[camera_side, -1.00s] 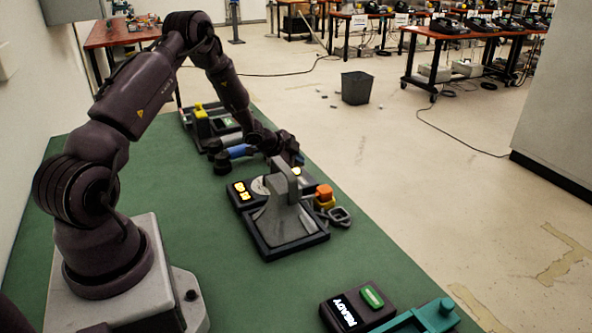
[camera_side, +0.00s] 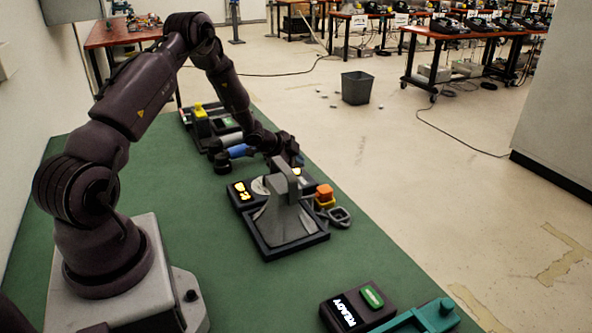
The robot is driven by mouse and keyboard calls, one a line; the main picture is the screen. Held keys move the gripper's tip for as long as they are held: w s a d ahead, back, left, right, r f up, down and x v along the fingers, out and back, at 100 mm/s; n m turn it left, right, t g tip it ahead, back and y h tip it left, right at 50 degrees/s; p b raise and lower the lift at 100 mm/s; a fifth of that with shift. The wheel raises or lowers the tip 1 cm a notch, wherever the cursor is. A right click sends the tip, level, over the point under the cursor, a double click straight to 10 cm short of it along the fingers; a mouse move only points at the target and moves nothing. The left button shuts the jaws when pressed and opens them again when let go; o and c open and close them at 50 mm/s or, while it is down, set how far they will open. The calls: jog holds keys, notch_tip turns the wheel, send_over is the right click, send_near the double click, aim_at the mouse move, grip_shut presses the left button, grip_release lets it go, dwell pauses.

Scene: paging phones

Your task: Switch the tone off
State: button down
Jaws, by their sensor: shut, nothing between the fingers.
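A grey desk unit (camera_side: 285,222) with an upright grey arch stands on a dark base in the middle of the green table. A small panel with lit yellow marks (camera_side: 242,190) sits at its left back corner. An orange block on a yellow base (camera_side: 324,193) is at its right side, beside a grey ring-shaped piece (camera_side: 340,216). I cannot tell which part controls the tone. My gripper (camera_side: 293,166) is shut and empty, low just behind the arch. Its fingertips are partly hidden by the unit.
A dark box reading READY with a green button (camera_side: 372,297) and a teal piece (camera_side: 425,318) lie at the front right. Another unit with a yellow block (camera_side: 199,111) stands at the back. The green table (camera_side: 215,270) is bare at front middle.

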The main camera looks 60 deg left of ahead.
aim_at(296, 171)
jog(key=shift+f, duration=0.35)
jog(key=shift+r, duration=0.45)
jog(key=shift+r, duration=3.05)
